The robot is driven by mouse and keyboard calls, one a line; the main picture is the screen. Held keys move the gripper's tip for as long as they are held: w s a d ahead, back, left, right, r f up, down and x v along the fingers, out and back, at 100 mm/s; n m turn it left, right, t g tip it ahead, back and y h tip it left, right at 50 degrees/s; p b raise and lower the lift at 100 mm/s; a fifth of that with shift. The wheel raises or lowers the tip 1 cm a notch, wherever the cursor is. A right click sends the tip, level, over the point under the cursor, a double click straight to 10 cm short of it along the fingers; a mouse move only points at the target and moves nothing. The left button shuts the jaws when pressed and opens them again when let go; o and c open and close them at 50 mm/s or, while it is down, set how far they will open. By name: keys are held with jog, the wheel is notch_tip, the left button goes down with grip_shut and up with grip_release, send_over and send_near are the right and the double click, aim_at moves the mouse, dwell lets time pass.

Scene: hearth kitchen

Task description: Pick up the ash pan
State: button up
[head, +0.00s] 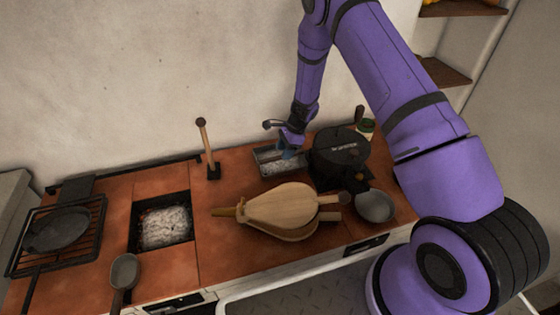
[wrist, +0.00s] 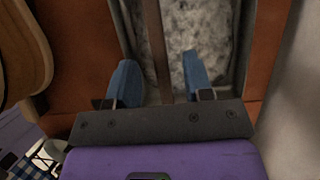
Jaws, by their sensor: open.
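The ash pan (head: 262,172) is a small grey metal tray of pale ash on the tiled hearth top, near the back wall. In the wrist view the pan (wrist: 231,50) fills the upper middle, with ash inside and a thin brown bar (wrist: 154,40) running over it. My gripper (head: 290,150) is over the pan. Its blue fingers (wrist: 160,80) are apart, one on each side of the bar, with visible gaps. I cannot tell how far the fingertips are above the ash. My gripper hides part of the pan in the head view.
Wooden bellows (head: 280,205) lie in front of the pan. A black lidded pot (head: 338,150) stands close on its right, with a grey ladle (head: 376,206) nearby. An upright wooden-handled tool (head: 206,145) stands to the left. A sunken ash pit (head: 165,228) and a skillet (head: 58,230) are farther left.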

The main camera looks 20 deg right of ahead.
jog(key=x, duration=0.5)
jog(key=shift+d, duration=0.1)
grip_shut()
jog(key=shift+r, duration=0.1)
